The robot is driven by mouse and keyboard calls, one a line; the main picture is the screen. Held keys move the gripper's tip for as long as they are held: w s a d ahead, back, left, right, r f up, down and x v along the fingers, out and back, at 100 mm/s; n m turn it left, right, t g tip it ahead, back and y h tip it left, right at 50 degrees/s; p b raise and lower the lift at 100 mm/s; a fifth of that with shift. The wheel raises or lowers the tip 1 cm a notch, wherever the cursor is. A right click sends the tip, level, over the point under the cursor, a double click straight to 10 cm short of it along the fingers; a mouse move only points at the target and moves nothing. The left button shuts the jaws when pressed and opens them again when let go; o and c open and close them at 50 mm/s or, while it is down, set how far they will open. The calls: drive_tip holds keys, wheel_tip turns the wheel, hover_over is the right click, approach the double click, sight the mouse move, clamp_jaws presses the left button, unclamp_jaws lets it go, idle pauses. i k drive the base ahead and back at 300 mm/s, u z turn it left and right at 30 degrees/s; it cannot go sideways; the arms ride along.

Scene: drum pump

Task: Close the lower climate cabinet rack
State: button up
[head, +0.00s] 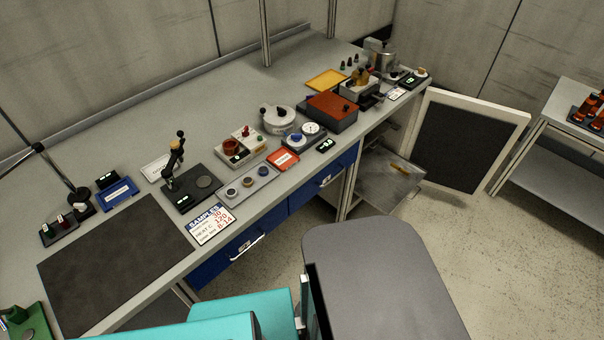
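The climate cabinet (352,182) is under the far right end of the bench. Its door (465,142), a white frame around a dark panel, stands wide open to the right. A flat metal rack (380,178) low in the cabinet sticks out past the cabinet front, so it is pulled out. The inside above this rack is dark, and I cannot make out an upper rack clearly. My gripper is not in view.
The long grey bench (120,120) carries several instruments, a red-brown box (332,112) and a samples sign (210,224). Blue drawers (320,182) are shut below it. A side table (570,130) stands at the right. Bare floor (460,235) lies before the open door.

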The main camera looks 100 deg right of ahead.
sight(384, 187)
drive_tip(key=k, duration=1.6)
drive_tip(key=z, duration=3.4)
